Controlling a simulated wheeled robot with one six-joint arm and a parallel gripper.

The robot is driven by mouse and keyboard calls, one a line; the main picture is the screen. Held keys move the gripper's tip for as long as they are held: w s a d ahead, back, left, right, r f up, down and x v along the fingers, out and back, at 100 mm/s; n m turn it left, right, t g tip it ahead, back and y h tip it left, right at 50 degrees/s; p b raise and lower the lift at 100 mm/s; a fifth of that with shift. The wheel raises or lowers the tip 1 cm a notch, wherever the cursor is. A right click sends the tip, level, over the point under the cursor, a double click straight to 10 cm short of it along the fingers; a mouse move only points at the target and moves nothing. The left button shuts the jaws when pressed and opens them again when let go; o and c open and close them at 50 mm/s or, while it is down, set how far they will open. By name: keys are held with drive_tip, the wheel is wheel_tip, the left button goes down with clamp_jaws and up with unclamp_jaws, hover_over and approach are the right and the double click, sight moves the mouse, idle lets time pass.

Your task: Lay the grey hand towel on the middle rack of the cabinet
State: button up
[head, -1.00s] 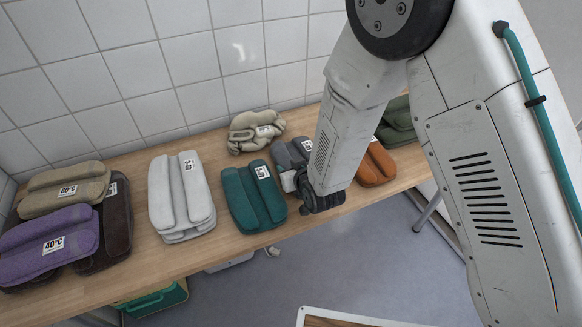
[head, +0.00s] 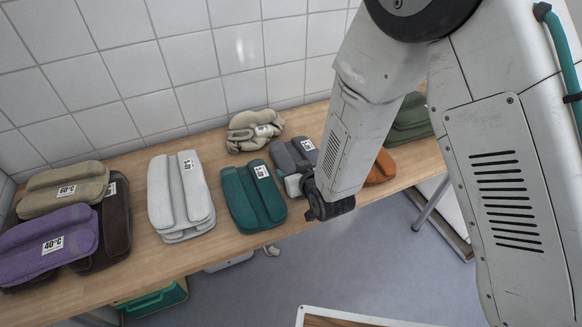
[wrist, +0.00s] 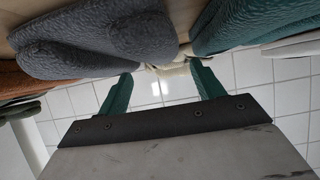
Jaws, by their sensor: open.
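The grey hand towel (head: 287,157), folded with a white label, lies on the wooden table between the teal and orange towels. My arm hides part of its front and right side. In the wrist view the grey towel (wrist: 95,45) fills the upper left. My gripper (wrist: 162,86) shows there with two green fingers spread apart and nothing between them. The towel is beside the left finger; whether they touch I cannot tell. In the head view the wrist end is just in front of the towel, and the fingers are mostly hidden. I cannot make out the cabinet in either view.
A teal towel (head: 240,200) lies left of the grey one and an orange towel (head: 381,168) right of it. A crumpled beige cloth (head: 253,131) lies behind. White, purple, brown and dark green towels share the table (head: 130,262). A tiled wall (head: 180,70) stands behind.

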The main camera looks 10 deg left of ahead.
drive_tip(key=v, duration=0.7)
drive_tip(key=shift+s+d+r, duration=0.2)
drive_tip(key=shift+s, duration=0.1)
drive_tip(key=w+d+r+m+g+h, duration=0.2)
drive_tip(key=w+d+r+h, duration=0.1)
drive_tip(key=d+r, duration=0.6)
drive_tip(key=s+d+r+m+g+h, duration=0.1)
drive_tip(key=s+d+r+g, duration=0.1)
drive_tip(key=s+d+r, duration=0.4)
drive_tip(key=s+d+r+m+g+h, duration=0.2)
drive_tip(key=s+d+r, duration=0.5)
drive_tip(key=d, duration=0.5)
drive_tip(key=shift+r, duration=0.15)
drive_tip(key=shift+o, duration=0.4)
drive_tip(key=s+d+r+m+g, duration=0.1)
drive_tip(key=s+d+r, duration=0.1)
drive_tip(key=s, duration=0.3)
drive_tip(key=s+d+r+g, duration=0.2)
drive_tip(key=s, duration=0.4)
drive_tip(key=shift+s+d+m+h, duration=0.25)
drive_tip(key=shift+d+m+h, duration=0.15)
